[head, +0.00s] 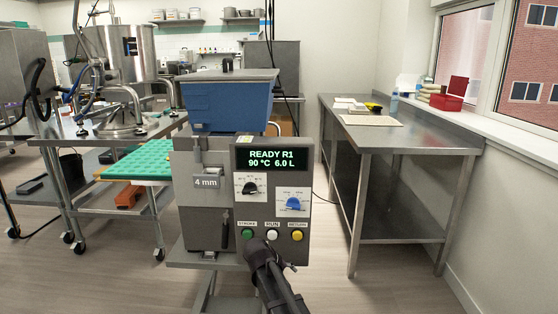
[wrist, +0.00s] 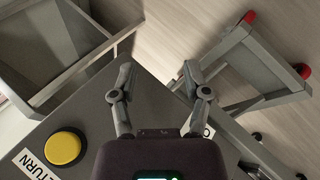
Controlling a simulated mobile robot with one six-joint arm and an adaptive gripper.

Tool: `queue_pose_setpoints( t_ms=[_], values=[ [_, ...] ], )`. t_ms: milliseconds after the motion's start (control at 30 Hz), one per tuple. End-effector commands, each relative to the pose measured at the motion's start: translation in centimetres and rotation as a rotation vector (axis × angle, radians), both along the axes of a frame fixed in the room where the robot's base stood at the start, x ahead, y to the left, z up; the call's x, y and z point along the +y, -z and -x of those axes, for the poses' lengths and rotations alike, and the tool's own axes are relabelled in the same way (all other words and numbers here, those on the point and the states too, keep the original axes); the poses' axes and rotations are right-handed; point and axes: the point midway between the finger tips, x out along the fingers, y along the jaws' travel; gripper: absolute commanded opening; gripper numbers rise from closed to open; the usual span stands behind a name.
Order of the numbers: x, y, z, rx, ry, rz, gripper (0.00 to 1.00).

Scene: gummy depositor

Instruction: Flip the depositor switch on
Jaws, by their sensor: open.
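The depositor (head: 190,213) is a grey machine with a blue hopper (head: 228,106) on top. Its control panel (head: 272,210) has a lit display (head: 272,158) reading "READY R1, 90 °C 6.0 L". Below are a black knob (head: 249,189), a blue knob (head: 293,204), and green (head: 248,234), white (head: 272,235) and yellow (head: 297,236) buttons. I cannot make out a separate power switch. My gripper (head: 260,247) is in front of the panel's lower edge, hiding part of it. In the wrist view my gripper (wrist: 158,72) is open and empty, beside the yellow RETURN button (wrist: 62,148).
A steel table (head: 400,139) with small items stands at the right under the window. At the left a cart (head: 105,135) carries a large steel kettle (head: 122,55) and there is a green tray (head: 140,160). Open floor lies between the depositor and the right table.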

Motion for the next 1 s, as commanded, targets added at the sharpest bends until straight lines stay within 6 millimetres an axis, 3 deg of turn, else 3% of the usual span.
queue_pose_setpoints(
  t_ms=[33, 100, 400, 600, 900, 1000],
  values=[
    [-2.1, 0.4, 1.8, 0.020, 0.035, -0.034, 0.61],
    [-4.1, 1.1, 3.7, 0.048, 0.080, -0.089, 0.61],
    [-10.8, 3.0, 12.0, 0.159, 0.259, -0.327, 0.61],
    [-13.1, 3.5, 16.3, 0.209, 0.346, -0.460, 0.61],
    [-14.7, 3.7, 21.1, 0.253, 0.432, -0.604, 0.61],
    [-14.5, 2.1, 20.6, 0.254, 0.428, -0.602, 0.61]
  ],
)
